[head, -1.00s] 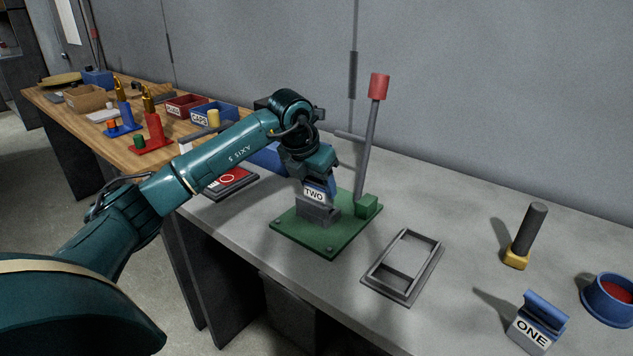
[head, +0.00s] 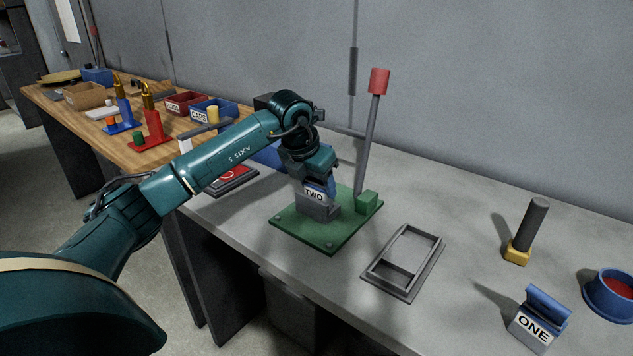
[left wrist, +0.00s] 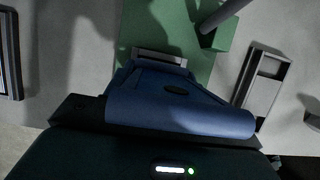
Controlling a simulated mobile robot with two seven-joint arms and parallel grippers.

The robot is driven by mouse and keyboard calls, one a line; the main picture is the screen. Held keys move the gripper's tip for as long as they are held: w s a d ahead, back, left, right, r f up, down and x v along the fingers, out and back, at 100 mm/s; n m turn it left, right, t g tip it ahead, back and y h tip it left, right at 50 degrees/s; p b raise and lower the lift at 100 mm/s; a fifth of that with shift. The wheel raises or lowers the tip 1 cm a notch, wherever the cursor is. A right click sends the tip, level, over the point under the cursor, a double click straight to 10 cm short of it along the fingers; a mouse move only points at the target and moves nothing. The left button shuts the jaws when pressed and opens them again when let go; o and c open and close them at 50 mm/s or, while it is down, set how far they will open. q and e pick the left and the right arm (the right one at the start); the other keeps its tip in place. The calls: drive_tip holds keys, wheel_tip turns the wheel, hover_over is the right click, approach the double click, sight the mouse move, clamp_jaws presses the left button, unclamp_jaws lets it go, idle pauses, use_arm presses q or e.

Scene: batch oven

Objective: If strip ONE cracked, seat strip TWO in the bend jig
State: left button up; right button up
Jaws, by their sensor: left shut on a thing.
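Strip TWO (head: 313,191) is a blue piece with a white label. My left gripper (head: 319,176) is shut on it at the grey block (head: 318,209) of the bend jig. The lower edge of the label is hidden by the block. The jig has a green base plate (head: 300,236) and an upright lever with a red knob (head: 379,81). In the left wrist view the blue strip (left wrist: 180,112) lies across the jaws, with the green plate (left wrist: 150,22) beyond. Strip ONE (head: 541,314) stands at the front right, blue and folded at its top; I cannot make out a crack. My right gripper is not in view.
A grey frame tray (head: 404,262) lies right of the jig. A dark-handled tool with a yellow foot (head: 518,252) and a blue bowl with red contents (head: 609,297) stand further right. A wooden table (head: 65,105) with bins is at the back left.

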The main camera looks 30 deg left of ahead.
use_arm(q)
drive_tip(key=shift+f+b, duration=0.35)
drive_tip(key=shift+f, duration=0.2)
idle(0.4)
drive_tip(key=o, duration=1.2)
drive_tip(key=shift+o, duration=0.2)
drive_tip(key=v, duration=1.3)
drive_tip(key=shift+r, duration=0.1)
